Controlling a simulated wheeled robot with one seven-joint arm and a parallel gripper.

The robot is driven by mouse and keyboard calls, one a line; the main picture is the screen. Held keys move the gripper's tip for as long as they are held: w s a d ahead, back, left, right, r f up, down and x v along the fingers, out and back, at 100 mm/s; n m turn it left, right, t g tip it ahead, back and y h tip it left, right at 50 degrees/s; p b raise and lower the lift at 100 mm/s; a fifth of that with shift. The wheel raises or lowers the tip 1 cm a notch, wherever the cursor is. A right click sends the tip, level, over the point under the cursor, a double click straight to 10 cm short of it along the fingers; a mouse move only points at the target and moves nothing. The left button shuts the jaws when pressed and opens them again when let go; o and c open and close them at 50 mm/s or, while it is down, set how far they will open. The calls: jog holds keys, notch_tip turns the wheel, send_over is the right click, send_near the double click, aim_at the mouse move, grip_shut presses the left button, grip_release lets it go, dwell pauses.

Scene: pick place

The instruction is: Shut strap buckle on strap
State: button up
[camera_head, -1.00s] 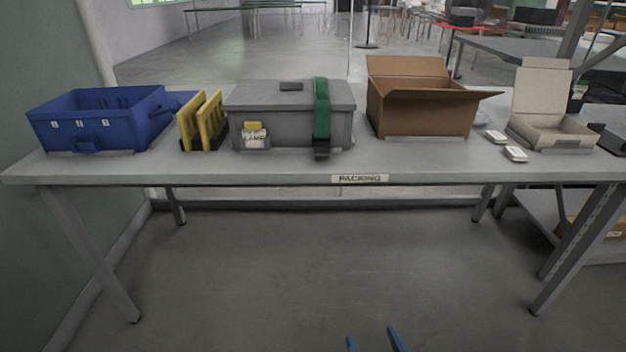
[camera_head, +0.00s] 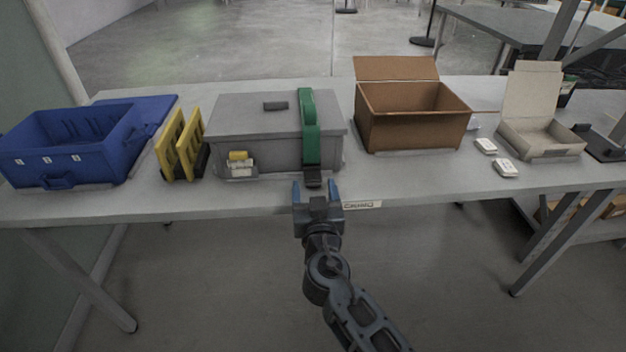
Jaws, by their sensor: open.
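A green strap (camera_head: 309,128) runs over the lid and down the front of a grey lidded box (camera_head: 252,133) on the table. A dark strap buckle (camera_head: 312,177) hangs at the strap's lower front end, near the tabletop. I cannot tell from this view whether the buckle is latched. My gripper (camera_head: 316,190) is open, with its two blue fingers pointing at the box, one on each side of the buckle's lower end as seen here. I cannot tell whether the fingers touch it.
On the table (camera_head: 400,186), a blue crate (camera_head: 75,160) and yellow panels (camera_head: 180,145) stand left. An open brown carton (camera_head: 415,125), two small white items (camera_head: 505,168) and an open pale box (camera_head: 540,140) stand right. The front strip before the carton is clear.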

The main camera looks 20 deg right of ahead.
aim_at(313, 179)
jog(key=shift+x, duration=1.1)
jog(key=c, duration=1)
jog(key=shift+r+p, duration=0.2)
jog(key=shift+p, duration=0.35)
